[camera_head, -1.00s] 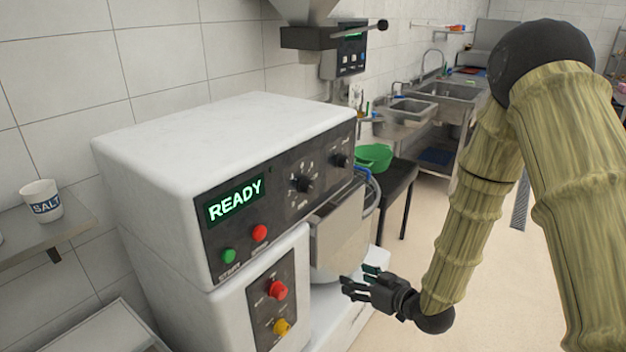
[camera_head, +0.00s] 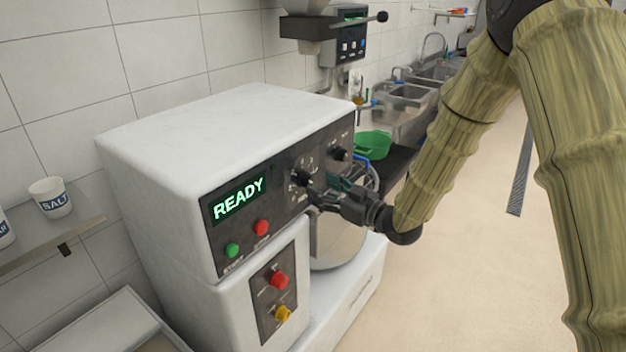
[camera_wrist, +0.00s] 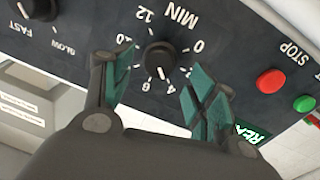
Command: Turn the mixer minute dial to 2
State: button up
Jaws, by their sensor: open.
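The mixer minute dial (camera_head: 301,177) is a black knob on the mixer's dark front panel, to the right of the green READY display (camera_head: 240,199). In the wrist view the dial (camera_wrist: 160,56) appears upside down, with MIN and a ring of numbers around it. My gripper (camera_head: 322,193) is in front of the panel, just below and right of the dial. In the wrist view my gripper (camera_wrist: 160,88) is open, its two green-padded fingers on either side of the dial. I see no clear contact; part of the number ring is hidden.
The speed dial (camera_head: 339,154) sits right of the minute dial. A green start button (camera_head: 232,250) and a red stop button (camera_head: 261,227) are below the display. The mixer bowl (camera_head: 338,238) is under my gripper. The floor at right is clear.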

aim_at(312, 183)
jog(key=shift+p+x, duration=0.5)
jog(key=shift+x, duration=1.5)
jog(key=c, duration=1)
